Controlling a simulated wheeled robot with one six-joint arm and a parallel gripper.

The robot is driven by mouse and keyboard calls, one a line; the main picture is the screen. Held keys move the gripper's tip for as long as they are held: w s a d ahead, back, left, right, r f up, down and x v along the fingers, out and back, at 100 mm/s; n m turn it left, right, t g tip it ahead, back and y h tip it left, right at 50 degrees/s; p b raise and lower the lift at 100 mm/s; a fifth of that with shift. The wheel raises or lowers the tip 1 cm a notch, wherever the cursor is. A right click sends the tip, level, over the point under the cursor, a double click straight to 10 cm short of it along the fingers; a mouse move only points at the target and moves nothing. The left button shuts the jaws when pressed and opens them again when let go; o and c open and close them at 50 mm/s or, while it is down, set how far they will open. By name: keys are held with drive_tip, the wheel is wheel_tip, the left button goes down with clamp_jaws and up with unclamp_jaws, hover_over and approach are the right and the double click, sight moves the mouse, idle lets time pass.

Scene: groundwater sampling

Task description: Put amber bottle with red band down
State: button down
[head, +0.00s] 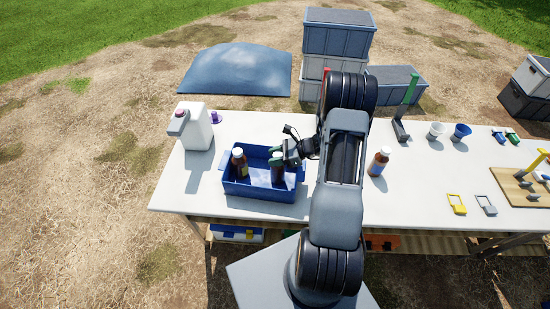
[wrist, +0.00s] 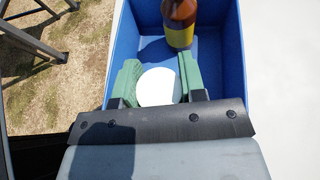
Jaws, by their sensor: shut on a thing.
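My gripper (wrist: 158,88) has green fingers shut around a bottle with a white cap (wrist: 157,86), seen from above in the wrist view. In the head view the held bottle (head: 278,174) is dark and upright, in the right part of the blue tray (head: 262,195). Its band is hidden, so I cannot tell its colour. I cannot tell whether its base touches the tray floor. Another amber bottle (head: 240,164) with a white cap stands in the tray's left part. It also shows in the wrist view (wrist: 180,22), with a yellow band, apart from my fingers.
A third amber bottle (head: 379,162) stands on the white table (head: 330,210), right of my arm. A white jug (head: 197,130) stands left of the tray. Cups (head: 461,132), a green-handled tool (head: 405,115) and small clips (head: 456,204) lie further right. The table's front edge is close to the tray.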

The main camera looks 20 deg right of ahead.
drive_tip(key=shift+f, duration=0.75)
drive_tip(key=shift+f, duration=0.1)
drive_tip(key=c, duration=0.7)
unclamp_jaws()
